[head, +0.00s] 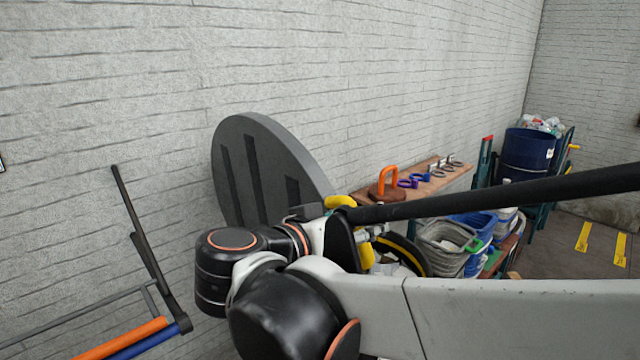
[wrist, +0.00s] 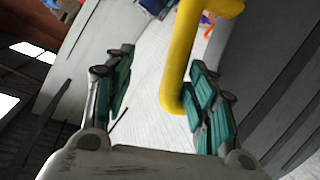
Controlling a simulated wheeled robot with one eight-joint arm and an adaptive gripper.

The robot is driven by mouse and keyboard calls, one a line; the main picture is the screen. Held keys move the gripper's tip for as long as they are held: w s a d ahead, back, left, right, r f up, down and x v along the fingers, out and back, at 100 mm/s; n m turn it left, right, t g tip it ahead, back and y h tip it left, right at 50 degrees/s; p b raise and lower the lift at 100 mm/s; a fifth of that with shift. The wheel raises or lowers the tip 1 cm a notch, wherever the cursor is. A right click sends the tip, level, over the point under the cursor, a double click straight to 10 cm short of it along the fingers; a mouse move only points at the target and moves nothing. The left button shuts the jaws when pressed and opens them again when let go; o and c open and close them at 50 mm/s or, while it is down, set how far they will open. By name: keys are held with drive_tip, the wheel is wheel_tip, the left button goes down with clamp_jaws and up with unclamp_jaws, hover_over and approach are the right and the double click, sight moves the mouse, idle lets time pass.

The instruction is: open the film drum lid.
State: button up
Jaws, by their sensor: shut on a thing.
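The lid (head: 255,165) is a large dark grey disc with ribs, standing raised and tilted in front of the white brick wall. A yellow handle (head: 340,201) shows beside my wrist in the head view, partly hidden by my arm. In the wrist view the yellow handle (wrist: 180,62) runs between the teal pads of my gripper (wrist: 163,70), lying against the right finger. The drum body is mostly hidden behind my arm in the head view.
A wooden shelf (head: 440,180) with an orange-handled tool (head: 386,182) and several rings runs along the wall. Grey and blue tubs (head: 446,245) stand below it. A dark blue barrel (head: 528,155) is farther back. An orange and blue rail (head: 130,340) is at lower left.

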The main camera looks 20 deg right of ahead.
wheel_tip(320, 180, up, 7)
drive_tip(key=w+t+h, duration=0.1)
drive_tip(key=h, duration=0.1)
drive_tip(key=shift+a+t, duration=0.15)
drive_tip(key=shift+t, duration=0.15)
wheel_tip(320, 180, down, 6)
drive_tip(key=g+y, duration=0.2)
drive_tip(key=s+a+f, duration=0.1)
drive_tip(key=s+a, duration=0.9)
drive_tip(key=a, duration=0.4)
idle(0.4)
drive_tip(key=shift+d, duration=0.1)
